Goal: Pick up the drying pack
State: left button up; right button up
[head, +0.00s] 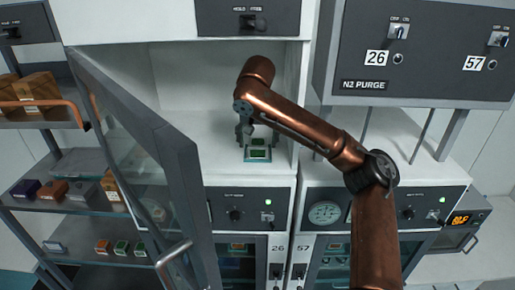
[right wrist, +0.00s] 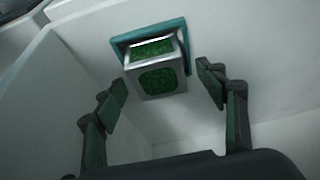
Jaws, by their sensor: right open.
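The drying pack (right wrist: 156,66) is a small pale box with green panels. It sits on a teal pad (right wrist: 122,47) inside the open white cabinet. In the head view the drying pack (head: 258,154) shows just below my right gripper (head: 245,132). In the right wrist view my right gripper (right wrist: 165,93) is open, with one finger on each side of the pack's near end. I see no clear contact between the fingers and the pack. My left gripper is in neither view.
The glass cabinet door (head: 165,165) stands open at the left of the compartment. White walls close in around the pack. A shelf rack (head: 75,205) with several small boxes stands at the left. A grey panel (head: 420,55) marked 26 and 57 is at the upper right.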

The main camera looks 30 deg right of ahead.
jog(key=shift+w+d+f, duration=0.15)
jog(key=shift+d+f, duration=0.05)
jog(key=shift+f, duration=0.35)
jog(key=c, duration=1.3)
jog(key=shift+c, duration=0.2)
